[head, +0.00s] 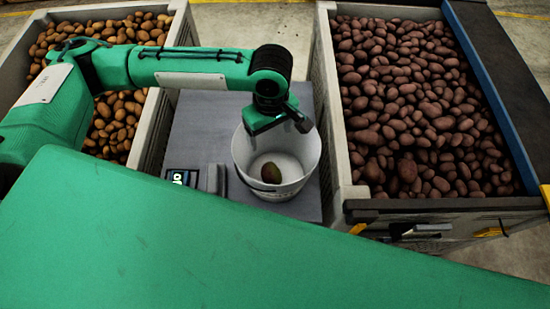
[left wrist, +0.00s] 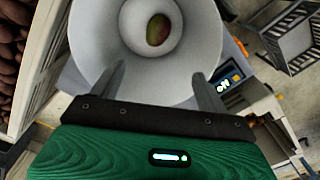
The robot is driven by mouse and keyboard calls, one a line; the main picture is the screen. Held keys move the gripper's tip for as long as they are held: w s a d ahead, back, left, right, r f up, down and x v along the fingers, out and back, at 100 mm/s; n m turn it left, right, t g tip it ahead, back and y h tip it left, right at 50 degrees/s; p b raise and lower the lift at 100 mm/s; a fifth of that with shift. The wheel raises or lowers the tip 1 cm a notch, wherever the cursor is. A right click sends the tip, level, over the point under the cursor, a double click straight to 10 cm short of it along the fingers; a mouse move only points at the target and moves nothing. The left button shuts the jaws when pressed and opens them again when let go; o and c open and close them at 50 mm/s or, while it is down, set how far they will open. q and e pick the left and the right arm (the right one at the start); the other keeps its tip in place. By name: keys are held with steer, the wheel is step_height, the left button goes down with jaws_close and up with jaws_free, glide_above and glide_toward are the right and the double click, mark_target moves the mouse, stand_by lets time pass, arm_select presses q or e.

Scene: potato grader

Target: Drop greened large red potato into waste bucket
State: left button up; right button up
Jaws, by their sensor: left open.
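The white waste bucket (head: 301,176) stands on a grey table between two large bins. One potato with greenish and reddish skin (head: 271,173) lies on the bucket's floor. In the left wrist view the potato (left wrist: 158,29) shows green on one side and red on the other, inside the bucket (left wrist: 92,38). My left gripper (head: 300,122) is over the bucket's rim, above and apart from the potato. Its two fingers (left wrist: 156,85) are spread with nothing between them. My right gripper is not in view.
A bin of brown potatoes (head: 172,82) stands at the left and a bin of dark red potatoes (head: 333,120) at the right. A scale display (head: 182,177) sits on the grey table (head: 190,130) left of the bucket. A dark crate (left wrist: 285,40) stands on the floor.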

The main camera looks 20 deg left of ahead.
arm_select(q)
step_height(320, 180, up, 13)
steer(key=b, duration=0.2)
steer(key=shift+r, duration=0.15)
steer(key=shift+w+d, duration=0.1)
stand_by(0.3)
